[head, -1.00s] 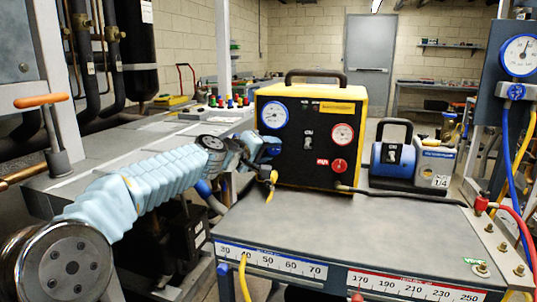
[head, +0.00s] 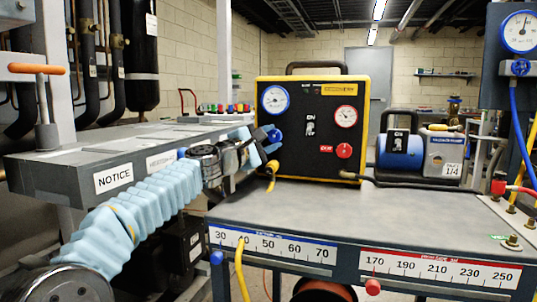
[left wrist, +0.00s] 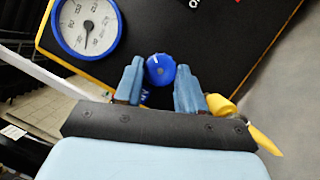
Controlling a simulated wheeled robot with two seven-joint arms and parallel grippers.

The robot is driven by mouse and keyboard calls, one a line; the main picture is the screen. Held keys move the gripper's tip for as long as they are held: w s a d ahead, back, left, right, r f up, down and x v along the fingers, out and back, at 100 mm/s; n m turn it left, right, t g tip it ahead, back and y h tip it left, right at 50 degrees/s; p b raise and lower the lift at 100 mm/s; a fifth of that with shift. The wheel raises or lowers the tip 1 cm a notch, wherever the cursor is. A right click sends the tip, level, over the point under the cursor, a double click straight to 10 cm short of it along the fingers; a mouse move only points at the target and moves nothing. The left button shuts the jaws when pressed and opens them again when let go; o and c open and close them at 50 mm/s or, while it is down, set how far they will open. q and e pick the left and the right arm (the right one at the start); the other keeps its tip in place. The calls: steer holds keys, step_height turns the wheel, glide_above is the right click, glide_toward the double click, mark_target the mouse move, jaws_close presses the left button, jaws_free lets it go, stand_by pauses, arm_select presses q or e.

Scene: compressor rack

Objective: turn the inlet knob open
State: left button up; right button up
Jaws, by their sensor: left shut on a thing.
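The blue inlet knob (head: 275,135) is on the left side of the black front of the yellow-edged machine (head: 330,125), below a blue-rimmed gauge (head: 275,99). My left gripper (head: 268,142) reaches it from the left. In the left wrist view the blue knob (left wrist: 160,70) sits between the two light-blue fingers of my left gripper (left wrist: 159,78), which is shut on it. A small white mark shows near the knob's upper edge there. The fingers partly hide the knob's sides. My right gripper is not in view.
A red knob (head: 344,150) is on the same panel at right. A yellow hose fitting (head: 271,168) is just below my left gripper. A blue pump (head: 402,152) stands to the right. The front of the grey bench top (head: 350,215) is clear.

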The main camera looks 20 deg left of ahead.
arm_select(q)
steer(key=n+b, duration=0.1)
steer(key=f+n+t+b, duration=0.1)
steer(key=n+b, duration=0.1)
steer(key=shift+y, duration=0.4)
steer(key=shift+d+r+n+t+y+b, duration=0.1)
steer(key=shift+n+t+y+b, duration=0.25)
steer(key=shift+n+b, duration=0.55)
steer(key=shift+d+r+n+t+y+b, duration=0.15)
steer(key=shift+n+t+b, duration=0.4)
steer(key=shift+n, duration=0.55)
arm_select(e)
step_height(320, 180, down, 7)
arm_select(q)
steer(key=shift+a+f, duration=0.1)
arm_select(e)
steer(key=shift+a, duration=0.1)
arm_select(q)
steer(key=o, duration=1.1)
steer(key=shift+c, duration=0.2)
